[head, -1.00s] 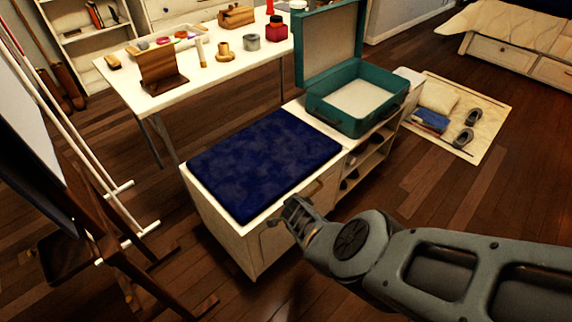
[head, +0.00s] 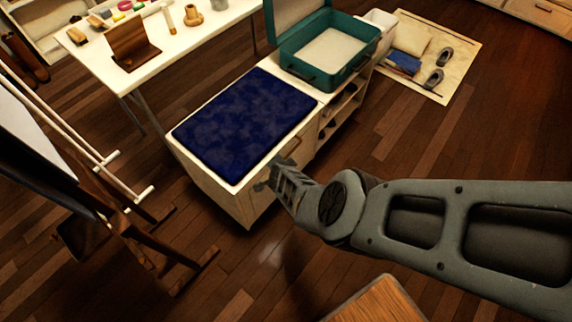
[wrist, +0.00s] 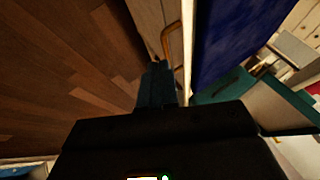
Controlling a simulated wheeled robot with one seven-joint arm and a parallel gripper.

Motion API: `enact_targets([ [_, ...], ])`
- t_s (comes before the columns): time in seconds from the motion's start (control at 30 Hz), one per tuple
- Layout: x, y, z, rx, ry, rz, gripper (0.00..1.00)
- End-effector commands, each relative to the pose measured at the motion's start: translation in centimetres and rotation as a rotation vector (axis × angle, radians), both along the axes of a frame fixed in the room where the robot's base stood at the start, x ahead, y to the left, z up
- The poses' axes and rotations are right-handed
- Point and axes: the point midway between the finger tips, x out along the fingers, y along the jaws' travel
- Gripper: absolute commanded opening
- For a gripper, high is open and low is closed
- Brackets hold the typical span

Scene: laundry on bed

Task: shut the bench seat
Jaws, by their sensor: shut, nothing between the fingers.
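The bench (head: 205,185) is a low white cabinet with a dark blue cushioned seat (head: 245,122) on top. The seat lies level, and I see no gap under it from here. In the wrist view the blue seat (wrist: 235,35) is at the upper right, beside the bench's front face with a curved wooden handle (wrist: 173,38). My gripper (head: 264,186) is shut and empty, in front of the bench front and below the seat's near edge. In the wrist view its fingers (wrist: 157,72) point toward the handle; I cannot tell whether they touch the bench.
An open teal suitcase (head: 330,48) stands on the right end of the bench unit, above open shelves. A white table (head: 185,40) with small items is behind. A wooden easel (head: 140,235) stands at the left. A wooden surface (head: 385,302) shows at the bottom. Floor in front is mostly clear.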

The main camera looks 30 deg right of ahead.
Motion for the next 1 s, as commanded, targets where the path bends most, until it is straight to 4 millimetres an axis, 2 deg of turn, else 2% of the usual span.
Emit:
enact_targets([
  [0.07,-1.0,0.3,1.2,-0.002,0.003,0.004,0.00],
  [0.37,-1.8,1.1,1.6,0.006,-0.002,0.001,0.00],
  [0.67,-2.9,0.9,1.9,0.001,-0.001,0.000,0.00],
  [1.0,-3.1,0.6,1.9,-0.004,0.000,0.000,0.00],
])
